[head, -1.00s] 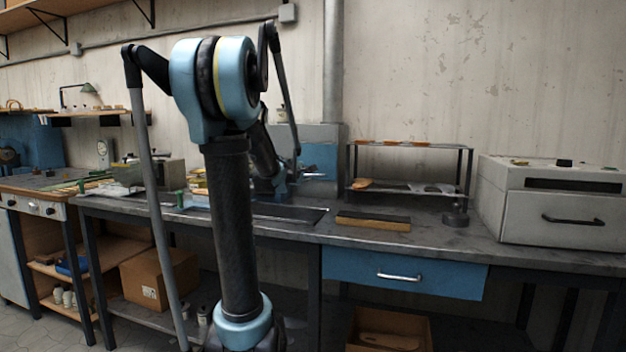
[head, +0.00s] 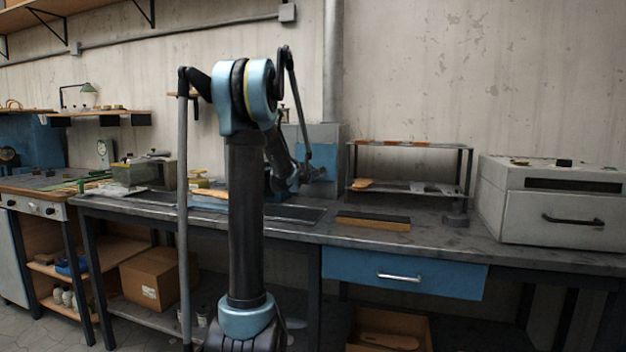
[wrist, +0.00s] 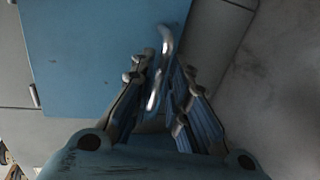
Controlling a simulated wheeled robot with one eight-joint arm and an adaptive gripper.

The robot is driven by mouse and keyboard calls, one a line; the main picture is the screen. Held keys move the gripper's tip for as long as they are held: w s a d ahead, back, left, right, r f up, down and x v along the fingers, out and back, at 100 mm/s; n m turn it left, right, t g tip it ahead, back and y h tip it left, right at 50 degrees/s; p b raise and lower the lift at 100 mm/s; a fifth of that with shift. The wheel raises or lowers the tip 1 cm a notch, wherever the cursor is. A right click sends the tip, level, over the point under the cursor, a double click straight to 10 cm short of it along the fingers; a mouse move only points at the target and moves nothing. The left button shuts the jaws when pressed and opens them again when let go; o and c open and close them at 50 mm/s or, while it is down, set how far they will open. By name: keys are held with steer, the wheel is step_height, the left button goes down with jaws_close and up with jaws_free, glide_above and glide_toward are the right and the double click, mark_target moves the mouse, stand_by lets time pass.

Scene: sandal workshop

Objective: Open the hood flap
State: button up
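The hood flap is a flat blue panel (wrist: 90,60) on the front of a grey box. In the head view the flap (head: 325,160) shows just right of my arm, partly covered by it. A bent shiny metal handle (wrist: 160,72) sits near the flap's right edge in the wrist view. My gripper (wrist: 165,62) is at the handle, its fingers partly apart, one on each side. A gap shows between the handle and the fingers, though contact is hard to judge. The flap looks closed against the box. My arm hides most of the gripper in the head view.
The grey workbench (head: 460,234) runs below. A wooden block with a dark top (head: 373,221) and a small rack (head: 468,175) stand right of the hood. A light grey box with a handle (head: 545,210) stands at far right. Tools crowd the left.

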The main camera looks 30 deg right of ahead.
steer(key=shift+w+d+f, duration=0.15)
steer(key=shift+w+d, duration=0.3)
steer(key=shift+d, duration=0.05)
jaws_close()
